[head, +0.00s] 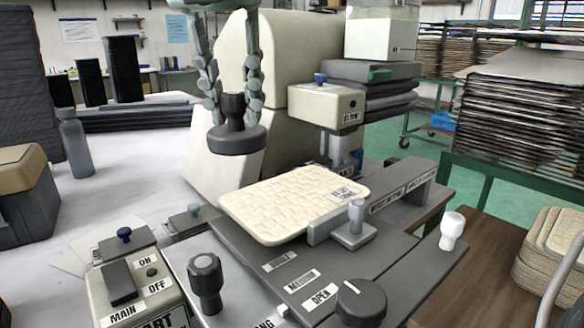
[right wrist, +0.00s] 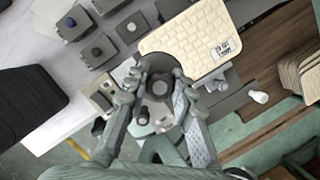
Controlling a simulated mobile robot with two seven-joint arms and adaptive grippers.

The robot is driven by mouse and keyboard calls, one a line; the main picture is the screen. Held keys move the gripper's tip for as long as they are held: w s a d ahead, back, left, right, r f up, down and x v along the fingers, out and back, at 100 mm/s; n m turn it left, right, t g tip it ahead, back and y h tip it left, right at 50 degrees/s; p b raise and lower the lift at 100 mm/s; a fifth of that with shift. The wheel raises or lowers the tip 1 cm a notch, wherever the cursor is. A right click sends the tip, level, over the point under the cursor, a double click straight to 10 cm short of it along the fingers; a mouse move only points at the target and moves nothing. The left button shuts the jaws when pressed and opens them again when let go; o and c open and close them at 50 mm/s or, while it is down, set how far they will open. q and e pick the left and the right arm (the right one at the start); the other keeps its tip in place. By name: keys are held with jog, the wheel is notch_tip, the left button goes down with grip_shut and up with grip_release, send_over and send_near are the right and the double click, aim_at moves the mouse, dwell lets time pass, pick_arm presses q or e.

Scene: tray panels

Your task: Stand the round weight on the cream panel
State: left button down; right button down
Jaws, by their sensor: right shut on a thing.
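The round weight (head: 237,139) is a dark grey disc with a black knob on top. My right gripper (head: 233,103) comes down from the top of the head view, its two fingers shut on the knob. The weight hangs upright in the air, above the far left end of the cream panel (head: 270,205) in the picture and apart from it. The cream panel is a woven-textured tray with a small label, lying flat on the grey machine bed. In the right wrist view the weight's disc (right wrist: 168,62) overlaps the panel's (right wrist: 205,38) left corner. My left gripper is not in view.
A clamp (head: 354,228) sits at the panel's right front edge. A black-knobbed post (head: 206,280) and a control box (head: 130,285) stand in front. The cream machine body (head: 300,60) rises behind the weight. Stacked panels (head: 555,250) lie at the right.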

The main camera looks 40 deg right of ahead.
jog(key=d+f, duration=0.1)
jog(key=d, duration=0.2)
jog(key=d+f, duration=0.4)
jog(key=d, duration=0.1)
jog(key=shift+w+d+p, duration=0.1)
jog(key=shift+d+p, duration=0.25)
jog(key=shift+d+f, duration=0.1)
jog(key=shift+f, duration=0.05)
notch_tip(320, 180, down, 4)
jog(key=shift+r, duration=0.1)
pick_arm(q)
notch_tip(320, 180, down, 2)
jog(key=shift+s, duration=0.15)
